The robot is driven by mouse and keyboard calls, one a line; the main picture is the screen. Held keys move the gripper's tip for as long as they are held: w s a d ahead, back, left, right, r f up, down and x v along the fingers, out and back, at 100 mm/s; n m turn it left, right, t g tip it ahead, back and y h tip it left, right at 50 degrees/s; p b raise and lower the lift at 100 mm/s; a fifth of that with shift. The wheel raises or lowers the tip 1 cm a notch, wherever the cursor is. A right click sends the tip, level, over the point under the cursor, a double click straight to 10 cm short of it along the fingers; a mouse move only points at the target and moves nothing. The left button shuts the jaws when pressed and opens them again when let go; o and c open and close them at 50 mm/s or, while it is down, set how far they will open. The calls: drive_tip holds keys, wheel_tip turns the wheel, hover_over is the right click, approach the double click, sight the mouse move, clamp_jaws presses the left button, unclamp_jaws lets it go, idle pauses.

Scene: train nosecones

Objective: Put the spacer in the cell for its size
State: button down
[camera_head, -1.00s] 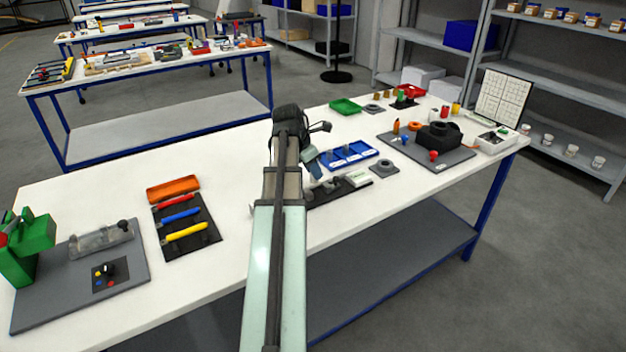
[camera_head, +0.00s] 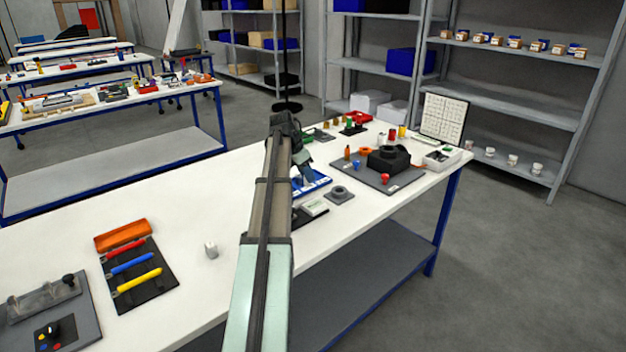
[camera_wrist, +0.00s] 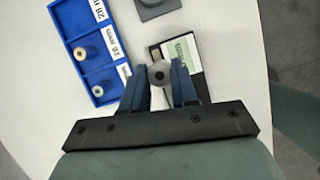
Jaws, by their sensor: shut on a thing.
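In the wrist view my gripper (camera_wrist: 160,76) has its two blue fingers shut on a small round grey spacer (camera_wrist: 159,71) with a hole in its end. The spacer is seen end-on, over or beside a black tray. A blue tray (camera_wrist: 68,38) with cells and white size labels lies to the left of the fingers; the labels are too small to read surely. Two cells hold a spacer each, one brownish (camera_wrist: 81,53) and one pale-topped (camera_wrist: 98,90). In the head view my gripper (camera_head: 300,172) is at the blue tray (camera_head: 322,183), partly hidden by my arm.
A grey block with a hole (camera_head: 340,195) stands by the blue tray. A grey mat (camera_head: 350,170) bears a black fixture.

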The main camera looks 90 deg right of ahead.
drive_tip(key=d+n, duration=0.2)
drive_tip(key=d, duration=1.8)
drive_tip(key=shift+h, duration=0.3)
drive_tip(key=shift+s+a+f, duration=0.1)
drive_tip(key=shift+s+f, duration=0.1)
drive_tip(key=shift+f, duration=1.95)
drive_tip(key=shift+s+a+f, duration=0.1)
drive_tip(key=shift+s+f, duration=0.05)
drive_tip(key=shift+f, duration=1.95)
drive_tip(key=shift+f, duration=0.15)
drive_tip(key=c, duration=0.9)
unclamp_jaws()
drive_tip(key=shift+o, duration=0.2)
drive_tip(key=v, duration=1.2)
drive_tip(key=shift+s+r, duration=0.2)
drive_tip(key=shift+s, duration=0.05)
drive_tip(key=shift+d, duration=0.1)
